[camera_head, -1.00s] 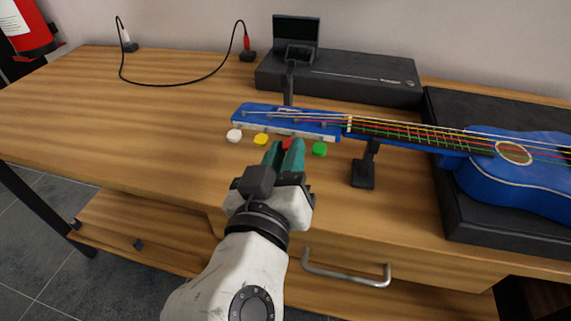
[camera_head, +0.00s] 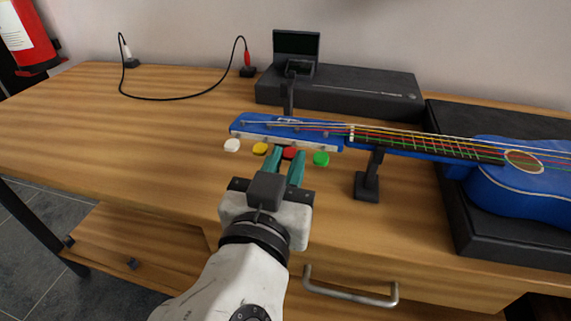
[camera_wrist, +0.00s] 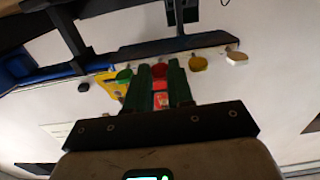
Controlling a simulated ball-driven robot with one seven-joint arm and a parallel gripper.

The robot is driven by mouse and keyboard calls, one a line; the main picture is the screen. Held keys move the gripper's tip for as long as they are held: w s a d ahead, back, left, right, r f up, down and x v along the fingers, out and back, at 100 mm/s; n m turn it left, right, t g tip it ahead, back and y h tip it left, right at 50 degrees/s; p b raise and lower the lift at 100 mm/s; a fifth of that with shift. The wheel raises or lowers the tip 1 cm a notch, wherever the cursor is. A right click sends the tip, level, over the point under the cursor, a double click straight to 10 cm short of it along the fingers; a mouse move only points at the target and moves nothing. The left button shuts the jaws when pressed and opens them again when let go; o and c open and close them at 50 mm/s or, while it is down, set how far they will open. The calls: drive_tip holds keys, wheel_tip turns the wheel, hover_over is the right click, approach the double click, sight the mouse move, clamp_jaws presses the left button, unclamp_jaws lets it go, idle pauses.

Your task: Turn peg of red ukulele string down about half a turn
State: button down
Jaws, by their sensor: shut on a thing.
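The blue ukulele (camera_head: 520,180) lies with its body at the right and its headstock (camera_head: 285,133) to the left. Along the headstock's near edge are white (camera_head: 232,145), yellow (camera_head: 261,149), red (camera_head: 290,151) and green (camera_head: 321,158) pegs. My gripper (camera_head: 287,160) has its teal fingers on either side of the red peg and is shut on it. In the wrist view the red peg (camera_wrist: 159,70) shows between the fingers (camera_wrist: 160,82), partly hidden by them. The green peg (camera_wrist: 124,74) and yellow peg (camera_wrist: 198,63) sit close outside the fingers.
A black stand (camera_head: 368,182) holds the neck, and a dark case (camera_head: 480,235) lies under the body. A black box with a small screen (camera_head: 296,43) stands behind the headstock. A cable (camera_head: 180,98) lies at the back left. The left tabletop is clear.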

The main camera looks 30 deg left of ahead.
drive_tip(key=c, duration=1.3)
unclamp_jaws()
drive_tip(key=shift+o, duration=0.2)
drive_tip(key=p+v, duration=0.1)
drive_tip(key=v, duration=0.9)
drive_tip(key=shift+s+p, duration=0.35)
drive_tip(key=shift+s, duration=0.05)
